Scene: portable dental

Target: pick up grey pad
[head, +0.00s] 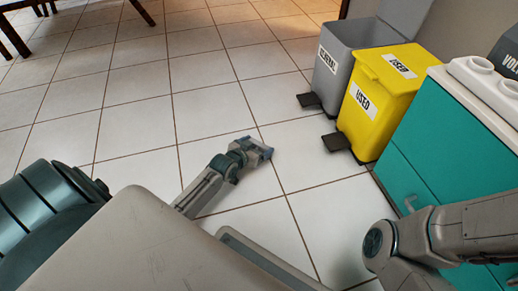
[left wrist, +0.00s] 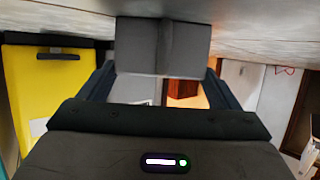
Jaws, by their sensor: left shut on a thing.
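In the head view my left gripper (head: 259,150) is low over the white tiled floor, left of the yellow bin. The pad is too small to tell apart from the fingers there. Of my right arm only links show at the lower right; its gripper is out of view.
A yellow bin (head: 365,118) marked USED and a grey bin (head: 338,62) stand on the floor, each with a dark pedal. A teal cabinet (head: 440,150) with a white top stands at the right.

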